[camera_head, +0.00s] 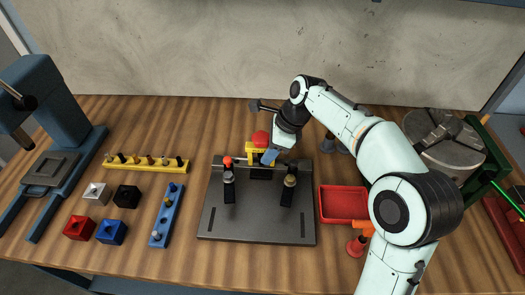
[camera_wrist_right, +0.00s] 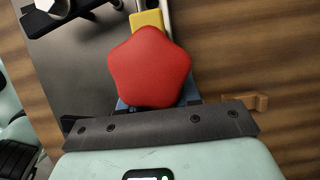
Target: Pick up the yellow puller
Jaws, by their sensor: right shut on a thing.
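The yellow puller (camera_head: 252,155) is at the back edge of the dark fixture plate (camera_head: 225,222), with a red knob (camera_head: 260,138) on top. In the right wrist view its red star-shaped knob (camera_wrist_right: 149,68) fills the middle, with a piece of its yellow body (camera_wrist_right: 147,20) above. My right gripper (camera_head: 269,157) reaches in from the back right and is shut on the puller. The knob hides most of the grip in the wrist view. I cannot tell whether the puller touches the plate. My left gripper is not in view.
Two black clamps, one red-tipped (camera_head: 228,180) and one at right (camera_head: 287,190), stand on the plate. A red tray (camera_head: 343,203) lies right of it. A yellow strip (camera_head: 130,162), blue strip (camera_head: 165,215) and several coloured blocks lie left. A round chuck (camera_head: 440,140) stands back right.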

